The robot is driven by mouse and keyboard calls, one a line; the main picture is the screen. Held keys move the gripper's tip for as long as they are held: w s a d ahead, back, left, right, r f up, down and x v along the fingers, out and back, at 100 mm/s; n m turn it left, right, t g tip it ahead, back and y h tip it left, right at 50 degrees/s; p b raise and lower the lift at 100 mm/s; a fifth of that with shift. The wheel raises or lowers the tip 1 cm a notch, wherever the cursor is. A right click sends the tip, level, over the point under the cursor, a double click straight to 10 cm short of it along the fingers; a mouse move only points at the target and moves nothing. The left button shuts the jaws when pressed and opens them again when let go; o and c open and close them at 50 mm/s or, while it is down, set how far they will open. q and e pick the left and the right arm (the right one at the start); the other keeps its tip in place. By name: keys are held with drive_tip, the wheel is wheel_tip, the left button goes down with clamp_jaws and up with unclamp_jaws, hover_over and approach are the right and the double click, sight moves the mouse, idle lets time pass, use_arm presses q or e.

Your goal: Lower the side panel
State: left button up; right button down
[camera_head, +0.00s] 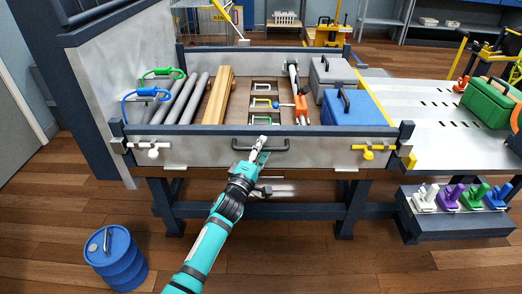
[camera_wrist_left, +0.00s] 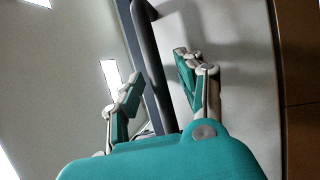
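The side panel (camera_head: 320,155) is a light grey upright board along the near side of the bed, with a dark top rail. A dark bar handle (camera_head: 276,146) is fixed near its middle. A white latch (camera_head: 153,153) sits at its left end and a yellow latch (camera_head: 369,152) at its right end. A gap shows beside the fingers. My right gripper is not in view.
The bed holds grey pipes (camera_head: 183,100), wooden beams (camera_head: 217,95), a blue case (camera_head: 351,107) and a grey case (camera_head: 330,73). A blue drum (camera_head: 115,258) stands on the floor at left. A low step (camera_head: 460,224) with coloured clamps stands at right. Floor below the panel's front is mostly clear.

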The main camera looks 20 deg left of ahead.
use_arm(q)
drive_tip(key=shift+c, duration=0.3)
clamp_jaws()
idle(0.4)
